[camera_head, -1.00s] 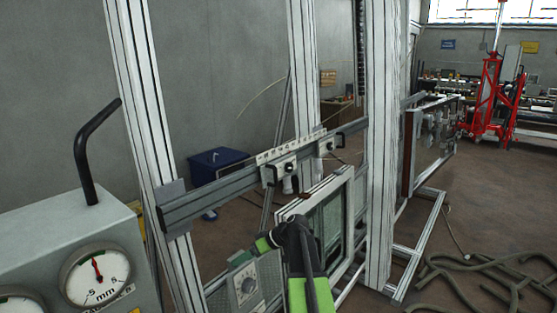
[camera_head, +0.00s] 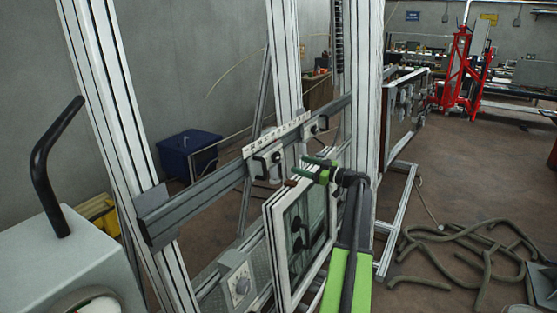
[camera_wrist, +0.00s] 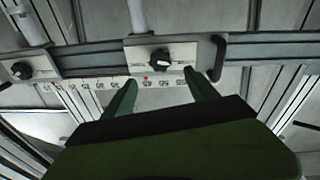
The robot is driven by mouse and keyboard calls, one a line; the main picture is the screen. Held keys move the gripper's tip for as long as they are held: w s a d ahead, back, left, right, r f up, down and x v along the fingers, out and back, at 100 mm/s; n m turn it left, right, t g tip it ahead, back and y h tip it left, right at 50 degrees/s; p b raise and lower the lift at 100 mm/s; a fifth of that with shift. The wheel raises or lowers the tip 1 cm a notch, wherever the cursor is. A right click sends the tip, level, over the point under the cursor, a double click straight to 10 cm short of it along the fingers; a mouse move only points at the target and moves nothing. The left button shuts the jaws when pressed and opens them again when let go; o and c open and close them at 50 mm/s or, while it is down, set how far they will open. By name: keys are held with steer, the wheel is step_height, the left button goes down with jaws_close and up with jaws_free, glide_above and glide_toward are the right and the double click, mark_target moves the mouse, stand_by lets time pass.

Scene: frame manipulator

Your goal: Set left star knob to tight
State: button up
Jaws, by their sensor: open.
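The left star knob (camera_head: 276,158) is a small dark knob on a pale block on the grey crossrail (camera_head: 205,190). In the wrist view, which looks upside down, the left star knob (camera_wrist: 160,57) sits near the middle on its white plate. The right star knob (camera_head: 314,129) is farther along the rail and shows at the left of the wrist view (camera_wrist: 22,70). My gripper (camera_head: 305,167) is open, with green fingers pointing toward the rail. In the wrist view its fingertips (camera_wrist: 160,76) lie either side of and just below the left knob, apparently empty. The knob's setting is not readable.
A white framed pane (camera_head: 300,225) stands below my gripper. A dial box (camera_head: 237,283) is at its lower left. Upright white posts (camera_head: 110,120) flank the rail. A grey cabinet (camera_head: 75,255) is at left; hoses (camera_head: 480,245) lie on the floor at right.

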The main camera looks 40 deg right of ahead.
mark_target(278, 158)
steer(key=w, duration=0.3)
steer(key=w+a, duration=0.1)
steer(key=w, duration=0.3)
steer(key=w+a, duration=0.1)
steer(key=w, duration=0.2)
steer(key=shift+w, duration=0.35)
steer(key=c, duration=1.4)
